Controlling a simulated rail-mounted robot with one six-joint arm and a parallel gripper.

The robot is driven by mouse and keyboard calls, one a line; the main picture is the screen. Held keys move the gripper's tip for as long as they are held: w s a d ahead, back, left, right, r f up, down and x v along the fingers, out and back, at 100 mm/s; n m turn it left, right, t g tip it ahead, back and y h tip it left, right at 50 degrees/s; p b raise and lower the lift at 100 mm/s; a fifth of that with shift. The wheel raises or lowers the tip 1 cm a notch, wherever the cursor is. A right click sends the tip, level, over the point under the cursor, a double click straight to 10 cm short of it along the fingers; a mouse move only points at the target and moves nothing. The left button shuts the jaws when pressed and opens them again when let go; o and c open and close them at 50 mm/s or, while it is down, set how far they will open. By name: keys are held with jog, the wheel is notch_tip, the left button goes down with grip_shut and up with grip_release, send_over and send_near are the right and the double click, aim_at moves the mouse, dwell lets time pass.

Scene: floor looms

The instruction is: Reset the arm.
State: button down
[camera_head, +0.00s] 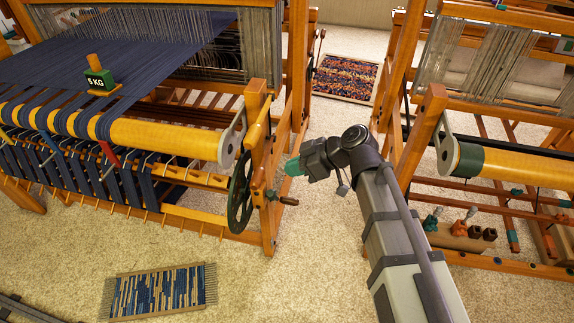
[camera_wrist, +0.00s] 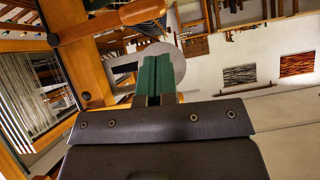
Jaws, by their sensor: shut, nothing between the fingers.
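My gripper (camera_head: 291,167) is in the middle of the head view, at the end of my raised arm. Its green fingertips point left toward the right end of the left loom (camera_head: 259,150), near the dark green handwheel (camera_head: 240,193). In the wrist view the green fingers (camera_wrist: 155,76) stand closed together with nothing between them. Whether the fingertips touch the loom frame cannot be told; they look apart from it.
A 5 KG weight (camera_head: 99,77) sits on the blue warp. The right loom (camera_head: 431,105) stands close beside my arm. A blue woven sample (camera_head: 158,292) lies on the floor in front, and a multicoloured rug (camera_head: 345,79) lies behind.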

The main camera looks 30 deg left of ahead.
dwell(0.3)
jog(key=w+d+r+m+t+h+p, duration=0.1)
jog(key=d+m+h+p, duration=0.4)
jog(key=d, duration=1.7)
jog(key=w+d+r+m+t+h+p, duration=0.1)
jog(key=d+m+h+p, duration=0.4)
jog(key=d+m, duration=1.1)
jog(key=d+r+t+p, duration=0.1)
jog(key=d+t, duration=0.1)
jog(key=d, duration=0.4)
jog(key=shift+w+d+r, duration=0.15)
jog(key=shift+w+r, duration=0.25)
